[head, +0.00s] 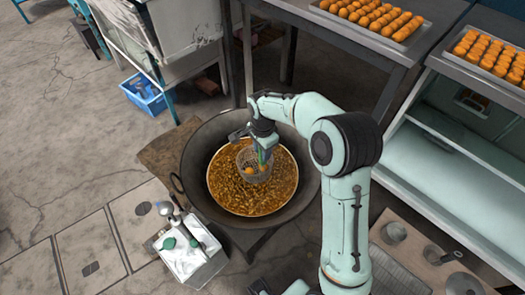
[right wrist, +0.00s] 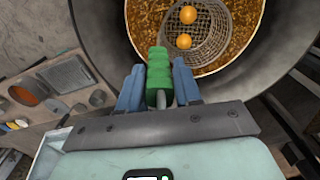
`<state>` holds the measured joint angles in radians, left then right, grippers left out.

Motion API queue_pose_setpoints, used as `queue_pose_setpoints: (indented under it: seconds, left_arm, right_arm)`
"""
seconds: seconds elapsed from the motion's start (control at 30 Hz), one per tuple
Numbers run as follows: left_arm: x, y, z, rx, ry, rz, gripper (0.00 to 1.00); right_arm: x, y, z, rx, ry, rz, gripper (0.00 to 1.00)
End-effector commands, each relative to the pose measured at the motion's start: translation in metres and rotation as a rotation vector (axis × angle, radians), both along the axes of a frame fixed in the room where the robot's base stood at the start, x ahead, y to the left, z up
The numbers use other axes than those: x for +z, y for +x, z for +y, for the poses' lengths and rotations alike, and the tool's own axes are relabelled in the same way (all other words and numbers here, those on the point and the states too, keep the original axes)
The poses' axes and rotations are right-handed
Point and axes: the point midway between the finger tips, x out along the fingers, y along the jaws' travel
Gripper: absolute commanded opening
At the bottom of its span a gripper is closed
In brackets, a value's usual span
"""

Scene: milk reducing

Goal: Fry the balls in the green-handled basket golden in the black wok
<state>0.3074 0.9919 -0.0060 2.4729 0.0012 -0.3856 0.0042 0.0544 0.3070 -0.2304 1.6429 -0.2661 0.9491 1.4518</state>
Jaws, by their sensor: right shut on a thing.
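The black wok (head: 305,190) stands at the centre of the head view and holds bubbling golden-brown oil (head: 225,192). My right gripper (head: 263,140) is above the wok, shut on the green handle (right wrist: 160,72) of the wire basket (head: 250,172). The basket hangs over or in the oil; how deep it sits I cannot tell. Two orange balls show in the basket in the right wrist view, the upper one (right wrist: 188,14) and the lower one (right wrist: 183,41). My left gripper is not clearly in view.
Trays of orange balls, one (head: 370,17) on the metal table and one (head: 490,55) on the right counter, stand at the back. A white container (head: 187,250) with green-handled tools stands left of the wok. A blue crate (head: 145,93) lies at the upper left.

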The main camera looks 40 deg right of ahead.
Motion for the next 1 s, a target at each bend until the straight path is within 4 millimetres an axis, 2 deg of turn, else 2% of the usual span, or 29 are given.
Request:
queue_pose_setpoints:
  seconds: [0.03, 0.57, 1.0]
  left_arm:
    - [0.007, 0.003, 0.000, 0.000, 0.000, -0.003, 0.43]
    - [0.044, 0.022, 0.000, 0.000, 0.000, -0.026, 0.43]
    - [0.045, 0.023, 0.000, 0.000, 0.000, -0.026, 0.43]
  right_arm:
    - [0.010, 0.002, 0.000, 0.000, 0.000, -0.005, 0.00]
    - [0.061, 0.002, 0.000, 0.000, -0.001, -0.006, 0.00]
    - [0.061, 0.000, 0.000, 0.000, -0.001, -0.003, 0.00]
